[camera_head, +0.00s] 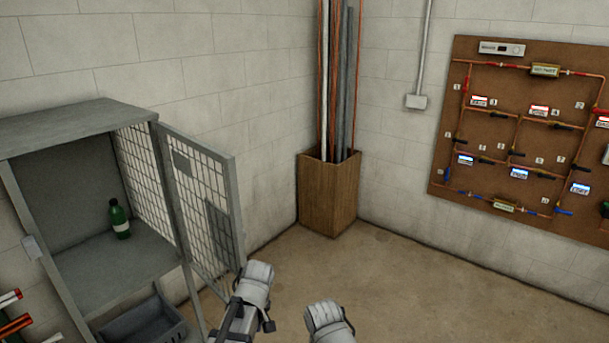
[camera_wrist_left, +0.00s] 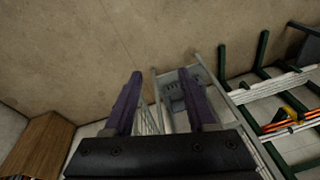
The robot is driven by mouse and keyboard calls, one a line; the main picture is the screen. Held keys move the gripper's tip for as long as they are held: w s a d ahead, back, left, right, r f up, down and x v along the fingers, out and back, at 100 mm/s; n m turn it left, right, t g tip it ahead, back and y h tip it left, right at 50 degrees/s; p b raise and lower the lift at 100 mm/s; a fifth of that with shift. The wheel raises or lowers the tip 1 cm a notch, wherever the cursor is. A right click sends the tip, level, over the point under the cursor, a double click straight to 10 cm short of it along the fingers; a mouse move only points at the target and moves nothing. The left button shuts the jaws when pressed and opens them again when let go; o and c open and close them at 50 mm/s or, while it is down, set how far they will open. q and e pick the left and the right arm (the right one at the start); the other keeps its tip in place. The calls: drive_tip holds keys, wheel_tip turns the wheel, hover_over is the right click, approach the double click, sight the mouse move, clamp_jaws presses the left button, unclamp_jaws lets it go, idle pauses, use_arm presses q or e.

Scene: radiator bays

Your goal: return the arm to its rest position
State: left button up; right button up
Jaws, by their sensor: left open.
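My left arm (camera_head: 254,287) shows at the bottom middle of the head view, in front of the open cabinet door. In the left wrist view my left gripper (camera_wrist_left: 160,74) has its two dark fingers spread apart, with nothing between them. Floor and part of the grey cabinet show beyond the fingers. A light grey part of my right arm (camera_head: 329,322) shows at the bottom edge of the head view. My right gripper is out of sight.
A grey cabinet (camera_head: 75,124) with its mesh door (camera_head: 203,205) open stands at left, holding a green bottle (camera_head: 120,219). A wooden box (camera_head: 328,195) of pipes stands in the corner. A pipe board (camera_head: 520,135) hangs at right. The floor (camera_head: 430,300) at right is clear.

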use_arm(q)
drive_tip(key=s+a+m+h, duration=0.2)
drive_tip(key=s+m, duration=0.5)
drive_tip(key=s+d+m+g+y, duration=0.1)
drive_tip(key=s+d+m, duration=0.3)
drive_tip(key=d, duration=0.6)
drive_tip(key=shift+s+d+f, duration=0.15)
drive_tip(key=shift+s+d, duration=0.2)
drive_tip(key=shift+s, duration=0.8)
